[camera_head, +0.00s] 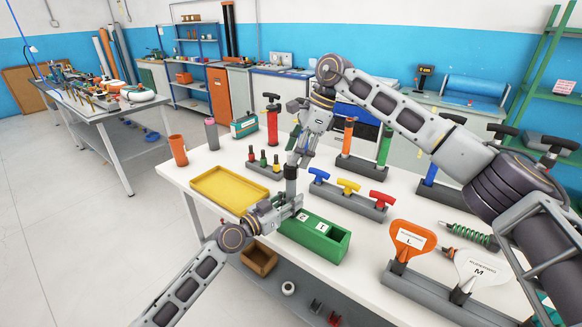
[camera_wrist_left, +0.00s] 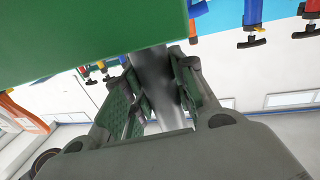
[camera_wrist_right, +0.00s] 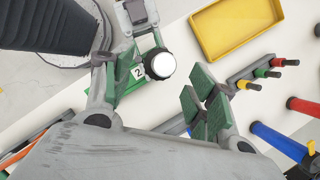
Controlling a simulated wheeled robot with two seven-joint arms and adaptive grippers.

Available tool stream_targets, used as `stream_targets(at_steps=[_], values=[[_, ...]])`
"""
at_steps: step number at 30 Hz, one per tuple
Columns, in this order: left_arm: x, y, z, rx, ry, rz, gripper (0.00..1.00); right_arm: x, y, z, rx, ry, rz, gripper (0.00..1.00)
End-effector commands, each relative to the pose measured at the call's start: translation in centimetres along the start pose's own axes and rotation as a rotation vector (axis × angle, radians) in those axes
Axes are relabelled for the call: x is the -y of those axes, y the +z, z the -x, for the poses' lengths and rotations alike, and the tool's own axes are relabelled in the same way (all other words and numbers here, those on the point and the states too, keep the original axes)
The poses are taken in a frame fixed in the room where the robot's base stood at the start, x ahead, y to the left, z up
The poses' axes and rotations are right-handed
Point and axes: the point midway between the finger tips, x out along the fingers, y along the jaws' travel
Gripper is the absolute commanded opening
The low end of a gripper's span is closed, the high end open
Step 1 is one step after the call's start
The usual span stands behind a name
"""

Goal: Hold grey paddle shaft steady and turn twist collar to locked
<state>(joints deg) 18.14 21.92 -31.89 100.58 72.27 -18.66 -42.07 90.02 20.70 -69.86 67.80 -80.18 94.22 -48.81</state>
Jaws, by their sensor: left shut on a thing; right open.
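The grey paddle shaft (camera_head: 291,187) stands about upright beside the green box. My left gripper (camera_head: 292,204) is shut on it below the black twist collar (camera_head: 291,172). In the left wrist view the shaft (camera_wrist_left: 157,82) runs between the green finger pads. My right gripper (camera_head: 299,156) is open just above the collar and points down. In the right wrist view the shaft's pale round end (camera_wrist_right: 160,65) and the dark collar around it show between the spread fingers, nearer the left one. I cannot read any lock mark on the collar.
The green box (camera_head: 330,246) with numbered labels is close beside the shaft. A yellow tray (camera_head: 228,188) lies to the left. A rack of blue, yellow and red T-handles (camera_head: 348,196) stands to the right. Small coloured pegs (camera_head: 263,160) stand behind. White table shows around the tray.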

Motion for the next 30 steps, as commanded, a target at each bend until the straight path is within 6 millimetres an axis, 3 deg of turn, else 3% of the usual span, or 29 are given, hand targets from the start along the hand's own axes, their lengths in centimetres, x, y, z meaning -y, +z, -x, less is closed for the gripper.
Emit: stream_targets(at_steps=[10, 24, 30], values=[[0.0, 0.0, 0.0, 0.001, 0.000, 0.000, 0.00, 0.0, 0.0, -4.0, 0.000, 0.001, -0.001, 0.58], [0.0, 0.0, 0.0, 0.001, 0.000, 0.000, 0.00, 0.0, 0.0, -4.9, 0.000, 0.000, 0.000, 0.58], [0.0, 0.0, 0.0, 0.001, 0.000, 0.000, 0.00, 0.0, 0.0, -4.8, 0.000, 0.000, 0.000, 0.35]])
